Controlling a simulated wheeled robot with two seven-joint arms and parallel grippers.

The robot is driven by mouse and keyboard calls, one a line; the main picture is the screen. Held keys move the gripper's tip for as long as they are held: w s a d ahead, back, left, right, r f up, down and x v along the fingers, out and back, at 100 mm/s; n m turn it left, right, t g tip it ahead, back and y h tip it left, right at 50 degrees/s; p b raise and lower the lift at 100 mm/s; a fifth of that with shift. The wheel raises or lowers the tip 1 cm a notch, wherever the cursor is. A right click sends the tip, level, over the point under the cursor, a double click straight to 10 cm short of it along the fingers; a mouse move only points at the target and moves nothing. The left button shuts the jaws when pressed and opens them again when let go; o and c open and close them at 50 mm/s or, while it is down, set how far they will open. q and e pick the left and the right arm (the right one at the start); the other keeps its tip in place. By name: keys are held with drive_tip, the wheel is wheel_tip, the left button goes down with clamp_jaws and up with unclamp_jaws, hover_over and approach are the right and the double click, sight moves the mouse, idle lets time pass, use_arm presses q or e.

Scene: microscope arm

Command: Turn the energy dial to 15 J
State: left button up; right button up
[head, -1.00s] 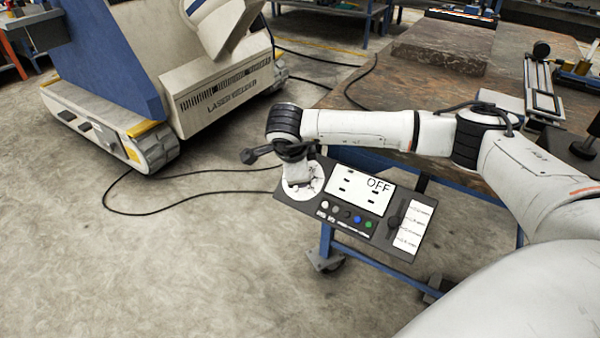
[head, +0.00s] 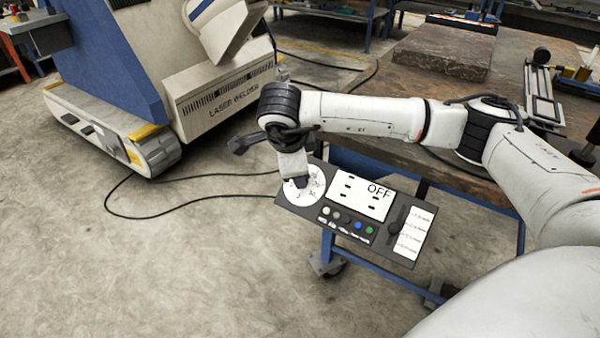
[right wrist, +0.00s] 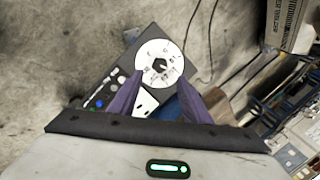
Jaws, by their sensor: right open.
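The dark control panel (head: 290,205) hangs at the side of the table, with a display reading OFF (head: 379,189). The round white dial (head: 303,188) with tick marks sits at the panel's left end, partly hidden behind my gripper. In the right wrist view the dial (right wrist: 147,50) shows whole, with a small dark knob (right wrist: 160,65) at its middle. My right gripper (head: 301,183) points down above the dial. Its two purple fingers (right wrist: 152,82) are apart with nothing held between them. Contact with the knob is not visible. My left gripper is not in view.
Colored buttons (head: 345,222) and a black slider (head: 397,214) with a white label strip (head: 415,232) lie right of the dial. A stone-topped table (head: 470,90) stands behind. A laser welder (head: 225,100) stands at the left, with a cable on the floor.

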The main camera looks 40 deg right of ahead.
drive_tip(key=v, duration=0.2)
drive_tip(key=shift+s+a+r, duration=0.1)
drive_tip(key=shift+s+r, duration=0.05)
drive_tip(key=shift+r, duration=0.2)
